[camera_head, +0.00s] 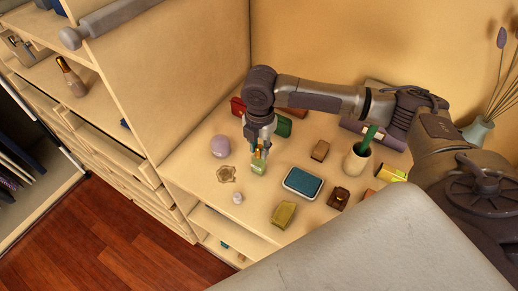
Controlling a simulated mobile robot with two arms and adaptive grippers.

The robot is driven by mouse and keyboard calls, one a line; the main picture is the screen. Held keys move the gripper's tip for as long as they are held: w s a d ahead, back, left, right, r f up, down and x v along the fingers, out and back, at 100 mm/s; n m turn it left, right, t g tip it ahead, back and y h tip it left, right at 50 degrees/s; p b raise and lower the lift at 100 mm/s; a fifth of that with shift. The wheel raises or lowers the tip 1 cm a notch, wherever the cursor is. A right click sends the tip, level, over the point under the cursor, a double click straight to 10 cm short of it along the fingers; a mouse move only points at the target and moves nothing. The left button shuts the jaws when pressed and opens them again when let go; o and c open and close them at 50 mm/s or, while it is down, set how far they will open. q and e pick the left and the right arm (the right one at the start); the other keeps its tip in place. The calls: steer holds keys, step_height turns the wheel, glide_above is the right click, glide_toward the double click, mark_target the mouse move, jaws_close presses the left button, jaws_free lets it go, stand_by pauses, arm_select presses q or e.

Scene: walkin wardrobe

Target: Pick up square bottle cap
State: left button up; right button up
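My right gripper (260,155) reaches down over the left part of the light wooden counter (222,200). A small green, squarish piece (258,168) is directly at its fingertips, with a yellow-gold bit showing between the fingers. This may be the square bottle cap, but it is too small to be sure. The fingers partly hide it, and I cannot tell whether they are closed on it or around it. My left gripper is not in view.
Near the gripper are a lilac round object (220,146), a tan flower-shaped piece (227,174), a small white item (238,197), a blue-topped tin (303,182) and a yellow-green block (284,214). A cream cup (356,162) stands farther right. A tall shelf side (165,75) rises on the left.

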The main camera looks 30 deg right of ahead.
steer(key=shift+c, duration=0.9)
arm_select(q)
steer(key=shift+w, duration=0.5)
arm_select(e)
steer(key=shift+r, duration=0.1)
